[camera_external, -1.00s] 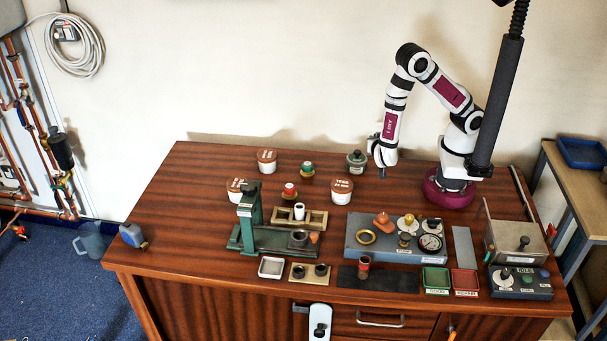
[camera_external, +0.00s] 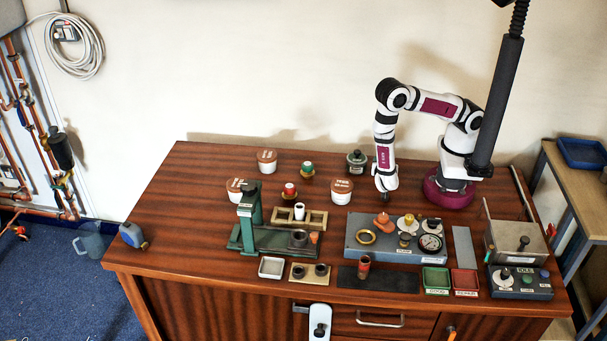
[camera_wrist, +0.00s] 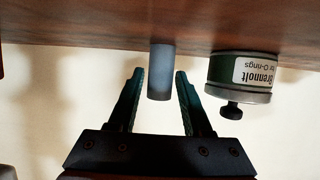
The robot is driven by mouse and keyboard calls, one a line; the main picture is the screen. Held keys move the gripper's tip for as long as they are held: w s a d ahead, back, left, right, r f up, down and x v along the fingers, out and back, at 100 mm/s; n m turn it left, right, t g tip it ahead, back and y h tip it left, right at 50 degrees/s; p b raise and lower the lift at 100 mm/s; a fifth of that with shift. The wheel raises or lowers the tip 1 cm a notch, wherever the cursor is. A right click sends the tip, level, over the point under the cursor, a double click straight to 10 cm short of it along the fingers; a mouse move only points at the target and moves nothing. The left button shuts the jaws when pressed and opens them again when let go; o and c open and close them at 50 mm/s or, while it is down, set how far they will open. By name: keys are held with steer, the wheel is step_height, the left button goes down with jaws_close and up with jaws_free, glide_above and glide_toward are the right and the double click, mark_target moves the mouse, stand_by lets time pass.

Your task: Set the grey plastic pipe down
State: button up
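The grey plastic pipe (camera_wrist: 160,70) is a short plain cylinder, seen in the upside-down wrist view. It appears upright, with one end against the brown tabletop. My gripper (camera_wrist: 159,74) is open, its two dark green fingers on either side of the pipe with a visible gap at each side. In the external view my gripper (camera_external: 387,195) points down, low over the table behind the grey fixture panel. The pipe cannot be made out there.
A green labelled O-ring tin (camera_wrist: 243,75) stands beside the pipe; it also shows in the external view (camera_external: 356,161). A lidded tub (camera_external: 342,190) is left of my gripper. The grey panel (camera_external: 365,243) with knobs and a gauge lies in front.

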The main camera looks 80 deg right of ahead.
steer(key=shift+o, duration=0.6)
steer(key=shift+r, duration=0.1)
steer(key=v, duration=0.7)
steer(key=shift+a+r, duration=0.2)
steer(key=shift+a, duration=0.05)
